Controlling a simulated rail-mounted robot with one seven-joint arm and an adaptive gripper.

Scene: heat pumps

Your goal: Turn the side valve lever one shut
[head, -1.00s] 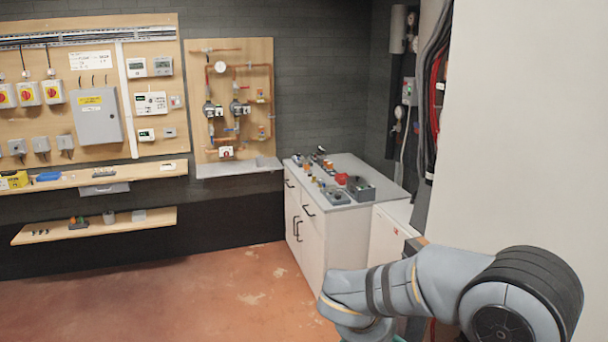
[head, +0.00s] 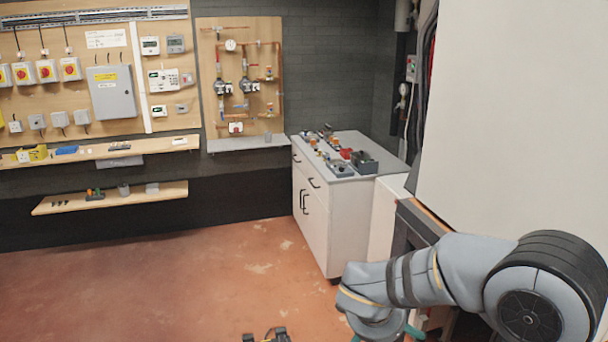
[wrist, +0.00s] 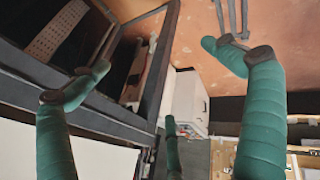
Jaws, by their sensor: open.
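A wooden board with copper pipes, valves and a round gauge (head: 231,45) hangs on the back wall in the head view. Small coloured handles show on its pipes, but they are too small to tell which is side valve lever one. The fingers are spread wide and hold nothing. It is well apart from the pipe board, and floor and a dark frame show beyond it. In the head view my arm reaches in from the lower right.
A white cabinet (head: 314,225) with fittings on top stands right of the pipe board. Wooden shelves (head: 110,198) run along the left wall. A dark-framed unit (head: 408,228) and a large pale panel (head: 500,120) are close on the right. The red floor (head: 180,280) is open.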

